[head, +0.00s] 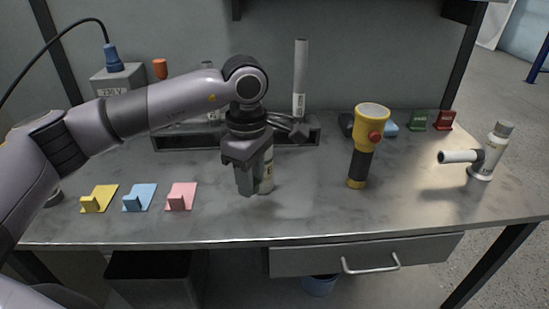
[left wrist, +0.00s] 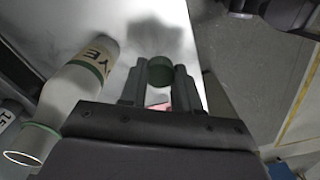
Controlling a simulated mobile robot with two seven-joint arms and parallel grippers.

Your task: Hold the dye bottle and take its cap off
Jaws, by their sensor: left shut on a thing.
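The dye bottle (head: 267,172) is pale with a lettered label and stands on the bench, partly hidden behind my left gripper (head: 246,188). In the left wrist view the bottle (left wrist: 75,85) is to the left of the fingers, apart from them. Its neck has a green ring and its mouth looks open, with no cap on it. My left gripper (left wrist: 159,85) is shut on a small round green cap (left wrist: 160,71), held between the fingertips beside the bottle. The cap is hidden in the head view. My right gripper is not in view.
Yellow (head: 99,198), blue (head: 140,197) and pink (head: 181,196) pieces lie at left. A yellow flashlight (head: 371,125) and a white bottle with a side handle (head: 492,150) stand at right. A dark tray (head: 195,140) is behind. The front middle is clear.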

